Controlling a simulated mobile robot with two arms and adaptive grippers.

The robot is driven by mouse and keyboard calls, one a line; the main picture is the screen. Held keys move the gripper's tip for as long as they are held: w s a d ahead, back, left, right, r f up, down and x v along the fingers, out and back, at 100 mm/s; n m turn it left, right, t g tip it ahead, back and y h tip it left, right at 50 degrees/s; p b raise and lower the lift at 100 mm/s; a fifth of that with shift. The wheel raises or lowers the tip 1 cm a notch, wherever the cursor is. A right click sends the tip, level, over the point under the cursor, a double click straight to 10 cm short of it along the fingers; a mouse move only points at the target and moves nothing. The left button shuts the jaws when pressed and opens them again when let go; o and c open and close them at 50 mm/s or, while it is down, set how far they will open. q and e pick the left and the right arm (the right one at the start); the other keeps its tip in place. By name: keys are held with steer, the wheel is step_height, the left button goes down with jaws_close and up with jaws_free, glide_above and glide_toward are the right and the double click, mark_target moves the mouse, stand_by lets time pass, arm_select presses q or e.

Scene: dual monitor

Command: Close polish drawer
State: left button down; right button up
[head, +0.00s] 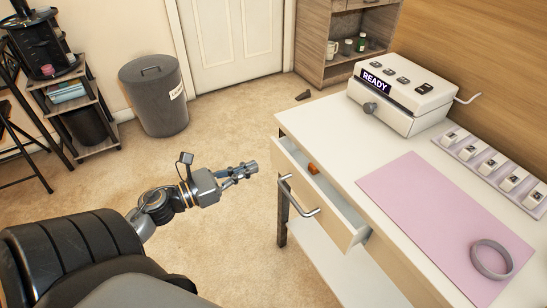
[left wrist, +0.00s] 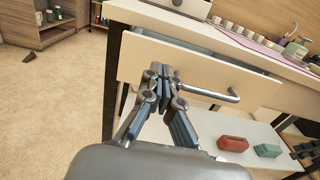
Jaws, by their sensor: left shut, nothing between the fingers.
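The drawer (head: 340,222) under the white table stands partly open, pulled out toward the left. A small orange-brown item (head: 313,168) lies inside it near the far end. The drawer has a grey bar handle (head: 299,200) on its front. My left gripper (head: 250,169) is shut and empty, in the air to the left of the drawer front and apart from it. In the left wrist view, the shut fingers (left wrist: 164,80) overlap the drawer front (left wrist: 205,70), with the handle (left wrist: 212,96) just to their right.
On the table (head: 335,118) are a white machine reading READY (head: 405,92), a pink mat (head: 440,215) with a grey ring (head: 492,258), and a tray of small blocks (head: 490,160). A red item (left wrist: 233,143) and a green item (left wrist: 267,150) lie on the lower shelf. Carpet left of the drawer is clear.

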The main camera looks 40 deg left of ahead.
mark_target(282, 153)
arm_select(q)
steer(key=x, duration=0.6)
steer(key=shift+w+d, duration=0.1)
steer(key=shift+w, duration=0.35)
arm_select(e)
steer(key=shift+f, duration=0.7)
arm_select(q)
steer(key=shift+w+d, duration=0.15)
steer(key=shift+w, duration=0.1)
steer(key=x, duration=0.4)
steer(key=shift+s+r+p, duration=0.1)
steer(key=shift+p, duration=0.2)
steer(key=shift+w, duration=0.2)
steer(key=shift+r, duration=0.1)
arm_select(e)
steer(key=shift+w+a+f, duration=0.1)
steer(key=shift+a+f, duration=0.1)
steer(key=shift+f, duration=0.4)
